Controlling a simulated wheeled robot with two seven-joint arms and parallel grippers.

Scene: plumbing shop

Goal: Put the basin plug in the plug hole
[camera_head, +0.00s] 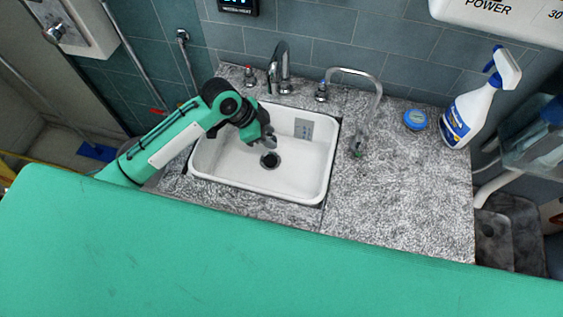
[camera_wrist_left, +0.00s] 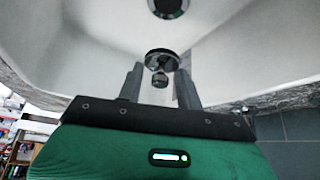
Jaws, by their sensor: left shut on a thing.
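The white basin (camera_head: 222,166) is set in a speckled grey counter. Its dark round plug hole (camera_head: 269,160) lies in the basin floor and also shows at the top of the left wrist view (camera_wrist_left: 168,6). My left gripper (camera_head: 268,143) is over the basin, just above the plug hole in the head view. In the left wrist view its two fingers (camera_wrist_left: 160,76) are shut on the basin plug (camera_wrist_left: 161,60), a dark disc with a small knob. The plug is apart from the hole. My right gripper is not in view.
A tap (camera_head: 281,66) with two handles stands behind the basin. A curved metal spout (camera_head: 372,100), a blue round tin (camera_head: 415,119) and a white spray bottle (camera_head: 470,112) stand to the right. The front right counter (camera_head: 400,205) is clear.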

